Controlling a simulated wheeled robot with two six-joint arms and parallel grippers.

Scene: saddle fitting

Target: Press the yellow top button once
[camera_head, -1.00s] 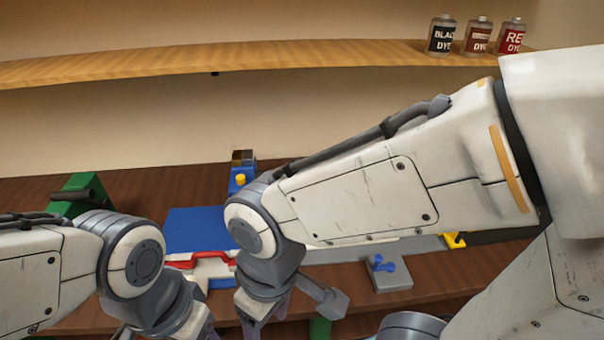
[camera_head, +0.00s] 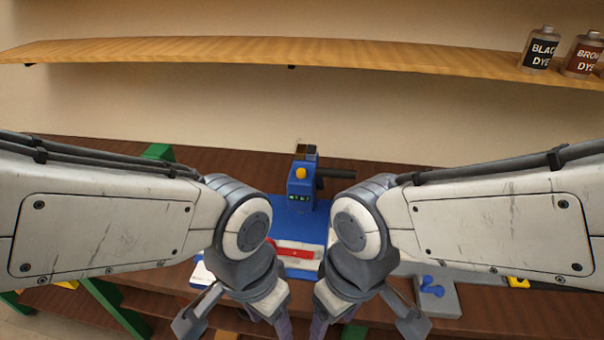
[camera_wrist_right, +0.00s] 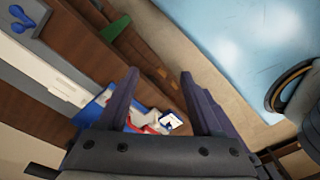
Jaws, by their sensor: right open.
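The yellow top button (camera_head: 301,173) sits on the upper part of a blue device (camera_head: 302,190) with a small green-lit display, at the back of the bench in the middle of the head view. My left gripper (camera_head: 284,326) and right gripper (camera_head: 321,325) hang side by side at the bottom of the head view, nearer to me than the device and well apart from the button. The right gripper is open and empty; its two dark fingers (camera_wrist_right: 162,92) are spread in the right wrist view. The left fingertips are cut off by the frame edge. The button is not visible in the right wrist view.
A blue mat (camera_head: 283,233) lies before the device, with a red and white item (camera_head: 297,250) on it. A grey block with a blue knob (camera_head: 432,287) stands to the right. A wooden shelf (camera_head: 200,55) with dye bottles (camera_head: 539,50) runs along the wall above.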

